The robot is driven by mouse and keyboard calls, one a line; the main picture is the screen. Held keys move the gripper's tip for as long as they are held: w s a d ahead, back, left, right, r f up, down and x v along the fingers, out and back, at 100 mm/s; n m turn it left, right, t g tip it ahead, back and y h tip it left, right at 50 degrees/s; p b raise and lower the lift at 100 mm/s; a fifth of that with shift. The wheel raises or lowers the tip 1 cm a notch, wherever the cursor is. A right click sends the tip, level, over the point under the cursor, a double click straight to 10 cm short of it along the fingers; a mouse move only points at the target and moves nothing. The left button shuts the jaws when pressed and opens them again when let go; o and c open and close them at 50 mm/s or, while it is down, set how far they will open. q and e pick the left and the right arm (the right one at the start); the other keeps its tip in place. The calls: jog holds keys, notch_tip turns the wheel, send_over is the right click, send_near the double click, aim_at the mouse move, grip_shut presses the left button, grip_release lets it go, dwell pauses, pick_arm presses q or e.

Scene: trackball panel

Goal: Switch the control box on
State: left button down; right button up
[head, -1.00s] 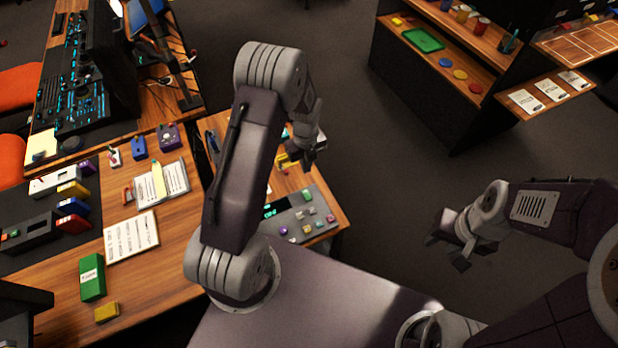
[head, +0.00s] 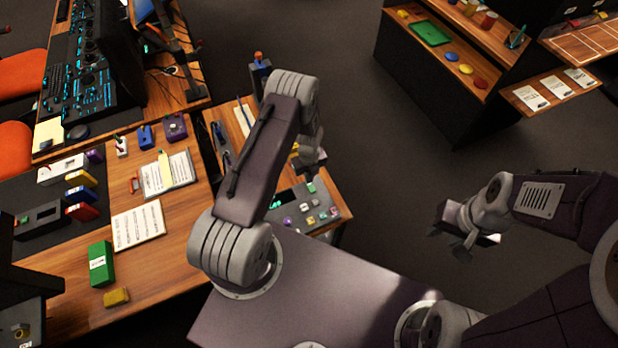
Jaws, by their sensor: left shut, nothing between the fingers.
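A grey panel with a small green-lit display and several coloured buttons, which looks like the control box (head: 290,223), lies on the small wooden table in the middle of the head view. My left arm hides part of its left and far side. My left gripper (head: 314,166) is shut and empty, just beyond the panel's far edge in the picture. Whether it touches anything cannot be told. My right gripper (head: 449,243) is open and empty over the floor on the right, well away from the panel.
A yellow item (head: 294,154) shows beside my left gripper, partly hidden. The left desk holds a green box (head: 101,264), an open notebook (head: 181,167) and several small coloured boxes. A shelf unit (head: 420,90) stands at the upper right. Floor between is clear.

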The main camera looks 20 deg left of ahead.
pick_arm(q)
jog(key=shift+f, duration=1)
